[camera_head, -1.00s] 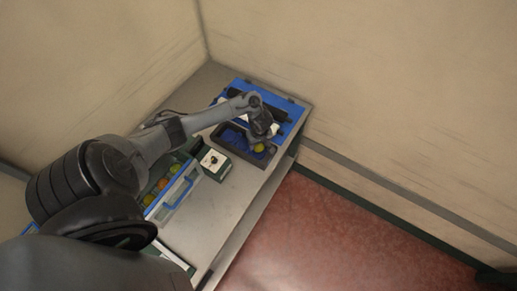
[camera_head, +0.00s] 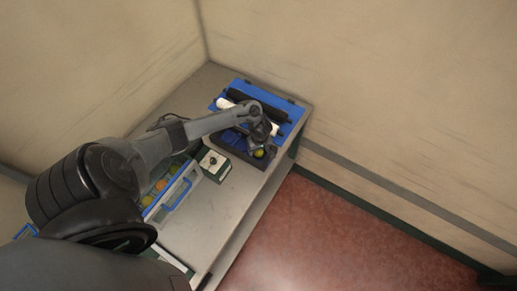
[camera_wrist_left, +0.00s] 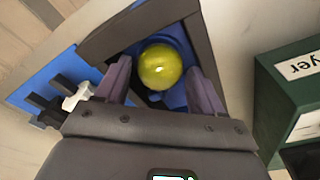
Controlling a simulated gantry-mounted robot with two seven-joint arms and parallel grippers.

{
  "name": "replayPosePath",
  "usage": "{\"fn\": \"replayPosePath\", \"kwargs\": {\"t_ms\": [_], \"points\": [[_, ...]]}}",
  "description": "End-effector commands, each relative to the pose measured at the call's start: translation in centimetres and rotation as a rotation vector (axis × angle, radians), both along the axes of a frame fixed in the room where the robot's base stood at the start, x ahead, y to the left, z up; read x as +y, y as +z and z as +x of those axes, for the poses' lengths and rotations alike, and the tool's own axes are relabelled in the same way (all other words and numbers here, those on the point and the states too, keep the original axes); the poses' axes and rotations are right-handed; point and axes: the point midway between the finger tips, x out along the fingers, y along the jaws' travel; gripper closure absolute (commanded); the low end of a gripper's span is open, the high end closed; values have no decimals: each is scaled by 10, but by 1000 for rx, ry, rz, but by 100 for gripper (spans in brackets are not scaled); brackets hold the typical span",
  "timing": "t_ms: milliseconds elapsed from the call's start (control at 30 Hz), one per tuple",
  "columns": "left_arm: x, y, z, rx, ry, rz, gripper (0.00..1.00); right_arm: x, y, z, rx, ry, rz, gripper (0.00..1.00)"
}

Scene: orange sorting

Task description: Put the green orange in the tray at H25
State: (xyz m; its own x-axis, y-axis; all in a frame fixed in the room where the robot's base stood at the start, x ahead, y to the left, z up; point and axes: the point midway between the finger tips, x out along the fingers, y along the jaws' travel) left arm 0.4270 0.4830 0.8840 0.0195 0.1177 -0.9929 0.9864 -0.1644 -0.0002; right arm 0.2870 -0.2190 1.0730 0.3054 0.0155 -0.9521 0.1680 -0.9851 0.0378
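The green orange (camera_wrist_left: 160,66), yellow-green and round, lies low in a dark-walled tray (camera_wrist_left: 140,27) with a blue floor in the left wrist view. In the head view the orange (camera_head: 259,154) shows at the right end of the tray (camera_head: 236,151), just below my left gripper (camera_head: 258,146). My left gripper's two fingers stand apart on either side of the orange, with a visible gap on each side. I cannot read an H25 mark. My right gripper is not in view.
A blue case (camera_head: 289,107) with a black bar and a white roll stands behind the tray. A dark green box with a white top (camera_head: 213,163) stands left of the tray. A blue-edged crate (camera_head: 180,190) holds several fruits. The bench front is clear.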

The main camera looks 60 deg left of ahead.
Motion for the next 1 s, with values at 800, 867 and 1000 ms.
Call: {"fn": "replayPosePath", "kwargs": {"t_ms": [800, 867, 1000], "points": [[-10, 89, -1, -1, -2, 1, 32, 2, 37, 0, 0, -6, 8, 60], [-11, 98, -1, -1, -2, 0, 32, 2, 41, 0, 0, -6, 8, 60], [-13, 114, -2, -1, -1, 0, 32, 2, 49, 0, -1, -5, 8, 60]]}}
